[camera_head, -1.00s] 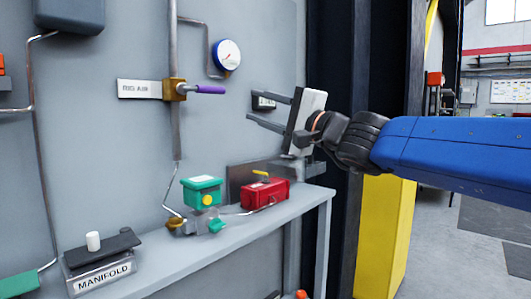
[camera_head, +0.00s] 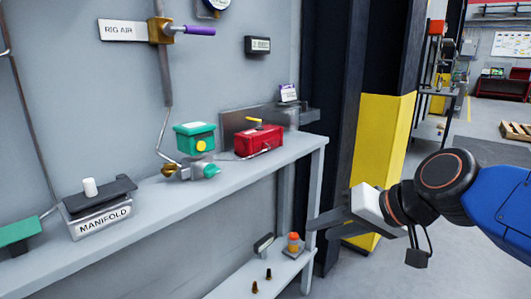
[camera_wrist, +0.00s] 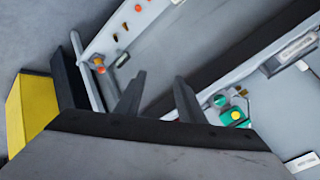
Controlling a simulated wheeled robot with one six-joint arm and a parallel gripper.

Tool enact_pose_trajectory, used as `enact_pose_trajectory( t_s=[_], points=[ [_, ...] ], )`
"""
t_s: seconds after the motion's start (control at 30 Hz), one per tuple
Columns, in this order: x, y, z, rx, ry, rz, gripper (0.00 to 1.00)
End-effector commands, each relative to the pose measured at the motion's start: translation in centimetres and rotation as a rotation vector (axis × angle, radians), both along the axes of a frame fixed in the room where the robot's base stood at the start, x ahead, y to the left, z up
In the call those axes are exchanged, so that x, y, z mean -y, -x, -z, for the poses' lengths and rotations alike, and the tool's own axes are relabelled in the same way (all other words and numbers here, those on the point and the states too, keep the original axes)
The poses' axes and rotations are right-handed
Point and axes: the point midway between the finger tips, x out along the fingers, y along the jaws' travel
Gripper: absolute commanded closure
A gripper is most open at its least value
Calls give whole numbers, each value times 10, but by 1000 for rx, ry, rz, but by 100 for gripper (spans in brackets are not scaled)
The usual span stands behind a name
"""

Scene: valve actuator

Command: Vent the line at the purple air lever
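The purple air lever (camera_head: 198,31) is at the upper left in the head view. It sticks out to the right from a brass valve body (camera_head: 160,31) on a vertical grey pipe. A RIG AIR sign (camera_head: 123,31) is just left of the valve. My gripper (camera_head: 312,222) is low and to the right, in front of the shelf's right end, well away from the lever. In the wrist view its two fingers (camera_wrist: 158,92) stand apart with nothing between them. I cannot make out the lever in the wrist view.
The wall shelf (camera_head: 240,166) carries a MANIFOLD block (camera_head: 100,212), a green-topped valve (camera_head: 194,138) and a red box (camera_head: 259,140). A lower shelf (camera_head: 262,277) holds small parts. A yellow-and-black column (camera_head: 385,130) stands right. Free floor is beyond it.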

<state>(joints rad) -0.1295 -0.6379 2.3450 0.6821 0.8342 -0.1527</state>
Motion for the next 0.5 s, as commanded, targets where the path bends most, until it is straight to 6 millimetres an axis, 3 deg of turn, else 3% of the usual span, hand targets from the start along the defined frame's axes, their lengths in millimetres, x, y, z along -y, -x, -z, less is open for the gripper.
enact_pose_trajectory(
  t_s=[0.03, 0.2, 0.4, 0.5],
  points=[
    [18, 11, 20, -16, 70, 11, 65],
    [79, 47, 81, -88, 309, 42, 65],
    [136, 81, 124, -155, 521, 81, 65],
    [152, 90, 133, -172, 578, 91, 65]
  ],
)
